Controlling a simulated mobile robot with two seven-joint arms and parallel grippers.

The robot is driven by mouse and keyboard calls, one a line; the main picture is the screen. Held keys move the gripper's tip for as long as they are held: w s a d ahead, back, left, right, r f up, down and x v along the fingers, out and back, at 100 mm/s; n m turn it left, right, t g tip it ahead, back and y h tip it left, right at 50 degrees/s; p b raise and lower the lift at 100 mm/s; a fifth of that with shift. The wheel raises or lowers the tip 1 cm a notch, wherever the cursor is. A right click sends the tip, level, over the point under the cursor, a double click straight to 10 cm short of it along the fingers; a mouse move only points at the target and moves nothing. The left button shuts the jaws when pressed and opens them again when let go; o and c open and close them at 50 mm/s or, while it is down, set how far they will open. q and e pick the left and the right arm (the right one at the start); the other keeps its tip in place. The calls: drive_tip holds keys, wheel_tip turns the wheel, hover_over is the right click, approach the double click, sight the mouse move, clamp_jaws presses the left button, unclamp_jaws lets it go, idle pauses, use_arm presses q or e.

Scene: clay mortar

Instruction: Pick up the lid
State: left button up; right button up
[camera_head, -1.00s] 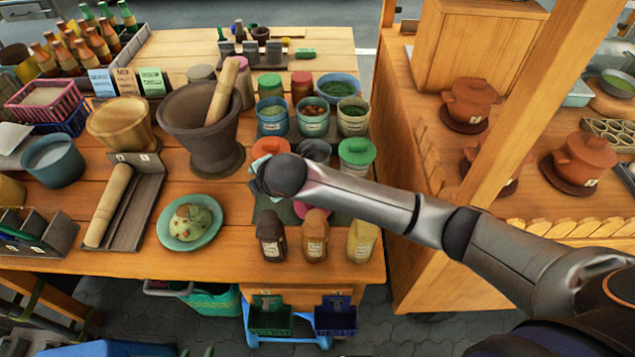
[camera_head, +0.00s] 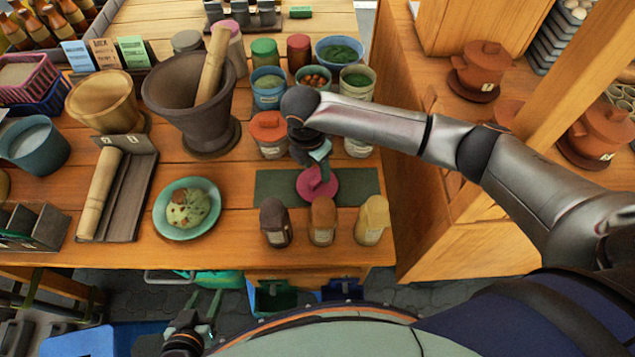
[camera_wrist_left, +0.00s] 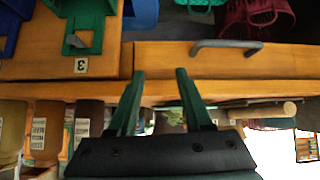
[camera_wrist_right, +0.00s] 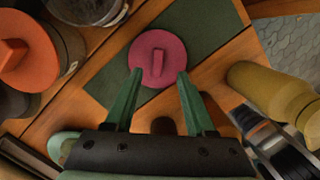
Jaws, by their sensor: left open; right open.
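A round magenta lid (camera_head: 317,184) with an upright tab handle lies on a dark green mat (camera_head: 274,186) near the table's front. It also shows in the right wrist view (camera_wrist_right: 158,58), just beyond my fingertips. My right gripper (camera_head: 316,158) is open above the lid's far edge, and its fingers (camera_wrist_right: 157,72) point toward it with nothing between them. My left gripper (camera_head: 205,305) is low in front of the table. In the left wrist view its fingers (camera_wrist_left: 154,72) are apart and empty, facing the table's front edge and a drawer handle.
Three small bottles (camera_head: 321,221) stand in front of the mat. A jar with an orange lid (camera_head: 268,126) stands behind it to the left. A plate (camera_head: 168,222) and a large mortar (camera_head: 185,120) with pestle are further left. A wooden stand is on the right.

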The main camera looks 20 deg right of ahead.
sight(317, 179)
drive_tip(key=shift+f, duration=0.5)
drive_tip(key=f, duration=0.1)
drive_tip(key=f+b, duration=0.1)
drive_tip(key=f, duration=0.2)
drive_tip(key=shift+w+d+b, duration=0.1)
drive_tip(key=shift+w+b, duration=0.15)
drive_tip(key=shift+b, duration=0.1)
drive_tip(key=shift+f+b, duration=0.25)
drive_tip(key=shift+b, duration=0.1)
drive_tip(key=shift+r, duration=0.1)
clamp_jaws()
